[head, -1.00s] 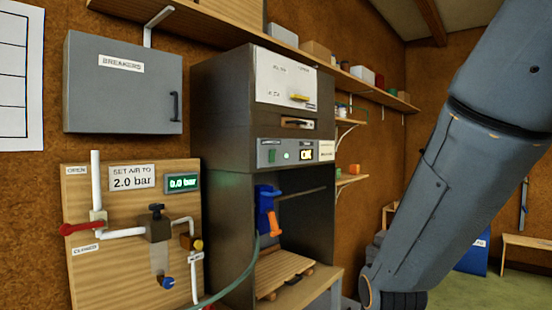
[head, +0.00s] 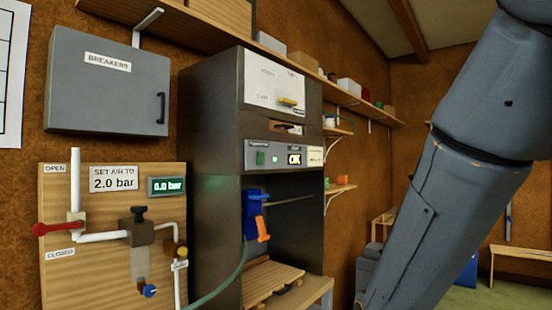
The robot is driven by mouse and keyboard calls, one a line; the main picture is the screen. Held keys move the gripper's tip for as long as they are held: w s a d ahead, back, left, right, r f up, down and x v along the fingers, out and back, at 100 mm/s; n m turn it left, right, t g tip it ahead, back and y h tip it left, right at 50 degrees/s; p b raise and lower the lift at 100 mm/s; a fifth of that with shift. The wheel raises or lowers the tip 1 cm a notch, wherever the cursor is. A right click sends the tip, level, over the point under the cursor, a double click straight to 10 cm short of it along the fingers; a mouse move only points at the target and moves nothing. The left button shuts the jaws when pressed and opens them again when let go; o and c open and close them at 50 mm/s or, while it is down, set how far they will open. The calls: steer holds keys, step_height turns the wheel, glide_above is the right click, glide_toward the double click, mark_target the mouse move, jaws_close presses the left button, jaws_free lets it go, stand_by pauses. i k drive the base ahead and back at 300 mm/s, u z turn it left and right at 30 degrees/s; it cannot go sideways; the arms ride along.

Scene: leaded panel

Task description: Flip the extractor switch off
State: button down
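A dark grey cabinet (head: 214,120) with an open bay stands in the middle. On its front is a light grey control strip (head: 250,147) with a green square switch (head: 261,158) under a small label too blurred to read for certain. It may be the extractor switch; I cannot tell its on or off position. A yellow handle (head: 288,102) sits on the white panel (head: 274,83) above. My arm crosses the right side; my gripper is out of view.
A blue and orange tool (head: 256,215) with a green hose hangs at the bay. Left are a breaker box (head: 108,95) and a wooden air board (head: 100,285) with a red lever (head: 52,229) and a 0.0 bar readout (head: 166,186). A shelf (head: 350,103) runs along the wall.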

mark_target(260, 155)
steer(key=z, duration=0.55)
steer(key=k, duration=0.65)
steer(key=z, duration=0.85)
steer(key=i, duration=0.95)
steer(key=u, duration=0.65)
steer(key=i, duration=0.6)
steer(key=u, duration=0.65)
